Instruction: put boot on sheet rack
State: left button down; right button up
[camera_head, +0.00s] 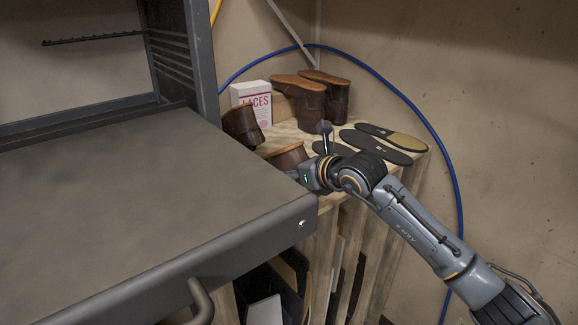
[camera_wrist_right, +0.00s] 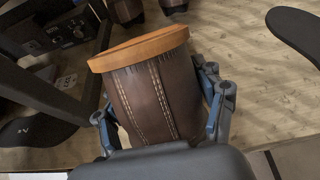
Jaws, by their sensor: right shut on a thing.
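A brown leather boot (camera_head: 287,157) with a tan-orange flat end facing up sits at the left edge of the wooden sheet rack (camera_head: 283,132). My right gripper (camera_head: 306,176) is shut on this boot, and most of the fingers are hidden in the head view. In the right wrist view the stitched boot (camera_wrist_right: 150,95) stands between the two fingers of my right gripper (camera_wrist_right: 160,115). Whether its underside touches the rack top is hidden. My left gripper is in neither view.
Flat dark soles (camera_head: 376,151) lie on the right. A grey machine table (camera_head: 150,205) borders the left; a blue hose (camera_head: 400,93) runs along the wall.

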jog(key=o, duration=1.5)
jog(key=shift+a+f, duration=0.1)
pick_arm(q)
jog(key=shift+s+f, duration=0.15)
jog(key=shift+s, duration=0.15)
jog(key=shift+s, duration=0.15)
pick_arm(e)
jog(key=shift+s+d+b, duration=0.3)
jog(key=shift+b, duration=0.05)
pick_arm(q)
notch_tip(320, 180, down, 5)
jog(key=b, duration=0.4)
pick_arm(e)
jog(key=v, duration=1.1)
jog(key=shift+s+r, duration=0.1)
jog(key=shift+r, duration=0.25)
